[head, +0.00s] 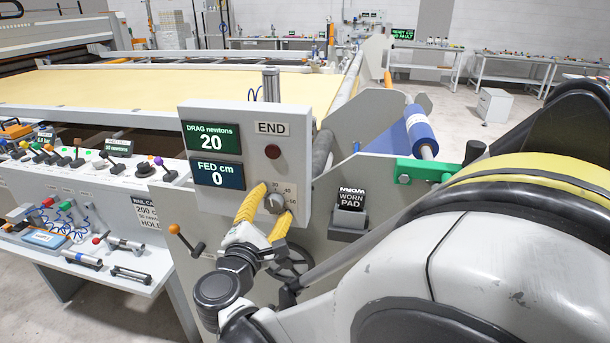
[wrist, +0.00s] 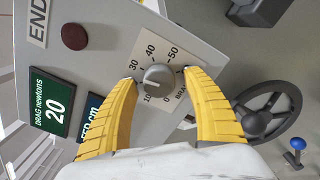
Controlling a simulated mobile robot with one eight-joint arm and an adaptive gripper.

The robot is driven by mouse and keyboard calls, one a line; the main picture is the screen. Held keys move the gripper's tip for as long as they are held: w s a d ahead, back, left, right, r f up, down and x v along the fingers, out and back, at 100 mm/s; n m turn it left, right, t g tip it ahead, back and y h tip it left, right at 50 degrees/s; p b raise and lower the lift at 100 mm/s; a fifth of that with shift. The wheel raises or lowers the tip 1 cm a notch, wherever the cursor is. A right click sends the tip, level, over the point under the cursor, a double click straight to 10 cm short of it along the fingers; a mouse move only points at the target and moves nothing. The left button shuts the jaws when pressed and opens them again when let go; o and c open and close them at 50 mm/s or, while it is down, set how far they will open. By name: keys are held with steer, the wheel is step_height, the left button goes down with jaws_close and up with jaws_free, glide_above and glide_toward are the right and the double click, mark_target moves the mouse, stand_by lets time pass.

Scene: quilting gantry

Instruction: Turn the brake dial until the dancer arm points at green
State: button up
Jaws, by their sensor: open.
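The brake dial (head: 275,203) is a small grey knob on the front of the grey control panel (head: 252,180). In the wrist view the dial (wrist: 158,80) sits among printed numbers from 0 to 50; its exact pointer setting is hard to read. My gripper (wrist: 160,74) has its yellow fingers open, one on each side of the dial, with small gaps apparent. The gripper also shows at the dial in the head view (head: 274,204). The drag display (head: 211,137) reads 20 newtons. A green block (head: 425,172) is on the frame at right; I cannot clearly identify the dancer arm.
The fed display (head: 217,175) reads 0 cm. A dark red button (head: 272,152) is above the dial. A handwheel (wrist: 267,112) is close beside the panel. A worn-pad holder (head: 350,210) and blue roll (head: 420,135) are to the right, and a tool-covered bench (head: 150,265) to the left.

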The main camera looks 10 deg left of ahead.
steer(key=shift+c, duration=0.4)
steer(key=c, duration=1.1)
steer(key=shift+m, duration=0.3)
steer(key=shift+a+r+m, duration=0.1)
steer(key=shift+r+m, duration=0.05)
steer(key=shift+m, duration=2.95)
steer(key=o, duration=1.2)
